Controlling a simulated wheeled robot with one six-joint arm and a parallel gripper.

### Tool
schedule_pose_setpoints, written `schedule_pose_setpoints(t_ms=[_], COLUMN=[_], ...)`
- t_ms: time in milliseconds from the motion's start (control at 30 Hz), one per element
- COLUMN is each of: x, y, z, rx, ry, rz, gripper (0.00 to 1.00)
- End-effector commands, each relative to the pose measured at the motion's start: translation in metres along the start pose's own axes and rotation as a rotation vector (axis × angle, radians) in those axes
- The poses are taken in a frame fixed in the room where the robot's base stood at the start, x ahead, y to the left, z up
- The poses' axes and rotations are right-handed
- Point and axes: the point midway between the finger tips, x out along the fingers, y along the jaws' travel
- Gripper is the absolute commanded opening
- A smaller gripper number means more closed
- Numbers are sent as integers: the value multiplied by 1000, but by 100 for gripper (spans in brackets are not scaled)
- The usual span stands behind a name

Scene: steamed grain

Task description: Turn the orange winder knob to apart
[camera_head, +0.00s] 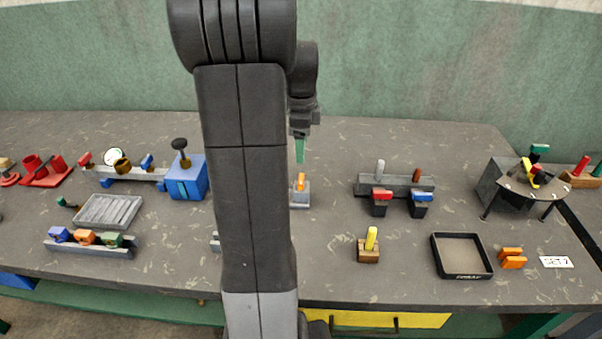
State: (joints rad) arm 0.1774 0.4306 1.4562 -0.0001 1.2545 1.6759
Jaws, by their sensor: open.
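An orange upright knob (300,181) stands on a small grey block (300,198) near the middle of the table, just right of my arm. My arm hides what lies to the left of this block. My gripper (300,150) points down above the orange knob, with green fingers and a visible gap below them. It is open and holds nothing that I can see. Another orange piece (85,238) sits between a blue and a green one on a grey rail at the left. No label shows which orange part is the winder knob.
A blue box with a dark knob (187,177) stands left of my arm. A grey stand with red and blue parts (394,186) stands to the right. A yellow-handled block (369,246), a black tray (487,264) and an orange block (512,258) lie front right.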

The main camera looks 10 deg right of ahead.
Motion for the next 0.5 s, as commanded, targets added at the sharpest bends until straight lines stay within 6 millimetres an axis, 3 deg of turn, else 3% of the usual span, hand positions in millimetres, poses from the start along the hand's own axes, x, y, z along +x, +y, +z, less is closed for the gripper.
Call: schedule_pose_setpoints(t_ms=[300,500], x=[69,97], y=[1,1], z=[0,0], rx=[-2,-2], ry=[1,0], rz=[6,3], gripper=[69,69])
